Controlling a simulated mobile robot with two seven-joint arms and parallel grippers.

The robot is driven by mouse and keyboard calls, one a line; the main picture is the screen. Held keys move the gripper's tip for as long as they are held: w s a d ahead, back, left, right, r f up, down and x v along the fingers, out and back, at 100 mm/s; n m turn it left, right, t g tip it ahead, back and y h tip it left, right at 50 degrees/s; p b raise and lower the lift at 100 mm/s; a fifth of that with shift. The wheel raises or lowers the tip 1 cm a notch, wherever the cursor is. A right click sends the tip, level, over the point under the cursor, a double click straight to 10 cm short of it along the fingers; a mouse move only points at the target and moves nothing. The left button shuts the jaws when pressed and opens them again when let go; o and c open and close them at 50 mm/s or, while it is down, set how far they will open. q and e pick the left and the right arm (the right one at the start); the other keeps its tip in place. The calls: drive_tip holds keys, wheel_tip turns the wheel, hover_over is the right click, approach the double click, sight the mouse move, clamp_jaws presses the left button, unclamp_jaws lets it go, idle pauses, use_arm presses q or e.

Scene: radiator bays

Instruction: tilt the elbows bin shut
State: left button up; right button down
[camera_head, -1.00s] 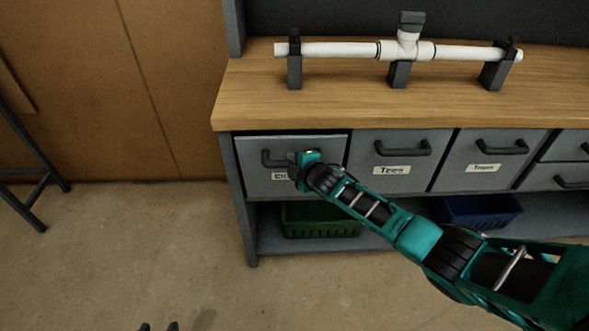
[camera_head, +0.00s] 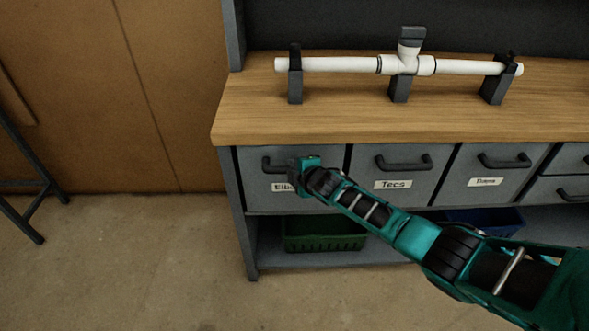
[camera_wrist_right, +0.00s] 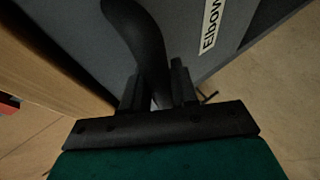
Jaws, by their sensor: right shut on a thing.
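The elbows bin (camera_head: 256,198) is the grey bin at the left end of the row under the bench top. Its front looks upright and about level with the bin beside it; any small gap at its top edge is too fine to tell. My right gripper (camera_head: 296,170) is at the right part of its dark handle (camera_head: 270,164) and covers part of the label. In the right wrist view the fingers (camera_wrist_right: 158,92) are shut on the curved handle (camera_wrist_right: 143,40), beside the "Elbow" label (camera_wrist_right: 211,24). My left gripper is not in view.
A white pipe assembly (camera_head: 330,65) rests on stands on the wooden bench top (camera_head: 240,113). Green (camera_head: 325,243) and blue (camera_head: 490,220) crates sit on the lower shelf.

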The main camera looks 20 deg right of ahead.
drive_tip(key=c, duration=1.2)
unclamp_jaws()
drive_tip(key=shift+w+d+r, duration=0.1)
drive_tip(key=shift+w+r, duration=0.05)
drive_tip(key=shift+c, duration=0.2)
drive_tip(key=shift+r, duration=0.1)
drive_tip(key=p+v, duration=0.3)
drive_tip(key=v, duration=1)
drive_tip(key=shift+f, duration=0.25)
